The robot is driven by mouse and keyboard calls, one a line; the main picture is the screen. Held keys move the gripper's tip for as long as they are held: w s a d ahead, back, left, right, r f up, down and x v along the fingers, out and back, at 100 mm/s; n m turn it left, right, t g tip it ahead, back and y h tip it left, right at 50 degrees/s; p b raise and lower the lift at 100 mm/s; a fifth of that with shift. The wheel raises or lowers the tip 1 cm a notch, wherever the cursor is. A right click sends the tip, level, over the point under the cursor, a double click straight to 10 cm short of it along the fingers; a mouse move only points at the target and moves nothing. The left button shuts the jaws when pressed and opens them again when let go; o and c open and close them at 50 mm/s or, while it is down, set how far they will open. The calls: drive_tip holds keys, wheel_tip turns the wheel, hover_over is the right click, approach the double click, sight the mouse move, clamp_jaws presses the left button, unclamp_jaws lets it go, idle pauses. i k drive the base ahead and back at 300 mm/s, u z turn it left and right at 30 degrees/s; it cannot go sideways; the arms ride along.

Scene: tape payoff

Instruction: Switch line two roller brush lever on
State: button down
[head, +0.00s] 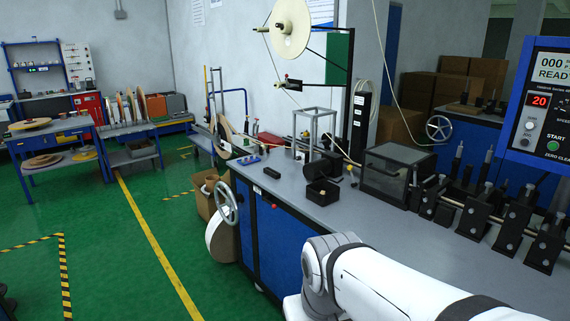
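A row of black roller stands (482,215) with a metal shaft runs along the right side of the grey workbench (385,232). Several thin upright posts or levers (458,160) stand behind and among them. I cannot tell which one is the line two roller brush lever, or its position. A blue control panel (548,105) at the right edge shows "READY", a red "20" and a green START button. My white arm crosses the lower right of the picture in front of the bench. My gripper is outside the picture.
A clear-covered box (398,172) and a small black open box (322,192) stand on the bench. A large tape reel (290,28) hangs above its far end. A handwheel (226,203) projects from its left side. Green floor (110,270) lies open at left.

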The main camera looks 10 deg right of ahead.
sight(350, 166)
drive_tip(key=z, duration=0.2)
drive_tip(key=i, duration=1.3)
drive_tip(key=z, duration=0.85)
